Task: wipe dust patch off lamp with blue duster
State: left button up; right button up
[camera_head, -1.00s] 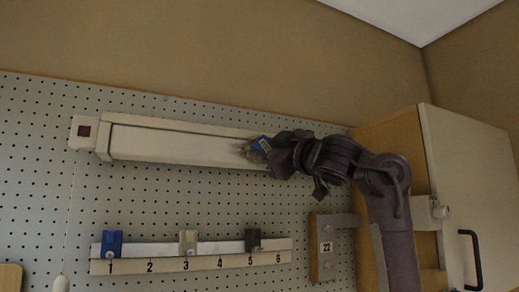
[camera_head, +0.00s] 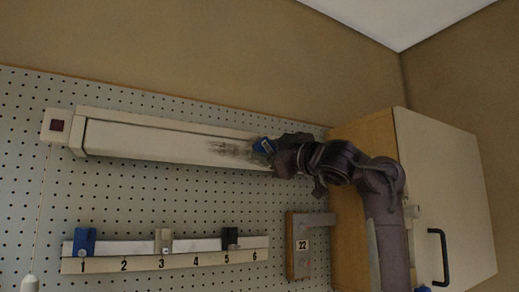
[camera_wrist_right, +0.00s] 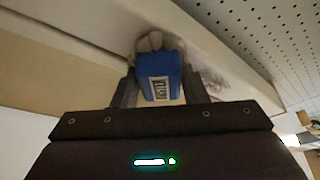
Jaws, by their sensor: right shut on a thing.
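The lamp (camera_head: 160,141) is a long pale bar fixed across the pegboard. A dark dust patch (camera_head: 233,150) shows on its front face toward the right end. My right gripper (camera_head: 270,148) is at the right part of the lamp, just right of the patch, shut on the blue duster (camera_head: 262,146). In the right wrist view the duster (camera_wrist_right: 159,88) sits between the fingers, its grey head against or very close to the lamp (camera_wrist_right: 215,60); contact is hard to tell. Some dust (camera_wrist_right: 210,78) shows beside it there. My left gripper is not in view.
Below the lamp is a numbered rail (camera_head: 165,259) with a blue clip (camera_head: 84,241), a beige clip (camera_head: 163,240) and a black clip (camera_head: 231,238). A board marked 22 (camera_head: 300,262) and a cabinet (camera_head: 447,190) are at the right. A cord (camera_head: 40,210) hangs at the left.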

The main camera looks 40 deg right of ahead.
jog(key=shift+s+d+f, duration=0.1)
jog(key=shift+d, duration=0.35)
jog(key=shift+w+a, duration=0.3)
jog(key=shift+a, duration=0.95)
jog(key=shift+w+a, duration=0.3)
jog(key=shift+a, duration=0.9)
jog(key=shift+w+a, duration=0.3)
jog(key=shift+a, duration=0.95)
jog(key=shift+w+a, duration=0.3)
jog(key=shift+a, duration=0.85)
jog(key=shift+w+a, duration=0.25)
jog(key=shift+a, duration=0.9)
jog(key=shift+w+a, duration=0.3)
jog(key=shift+a, duration=0.85)
jog(key=shift+s+f+b, duration=0.1)
jog(key=shift+s+b, duration=0.4)
jog(key=shift+s, duration=0.25)
jog(key=s, duration=0.2)
jog(key=s+a+b, duration=0.1)
jog(key=s, duration=0.1)
jog(key=shift+s, duration=0.2)
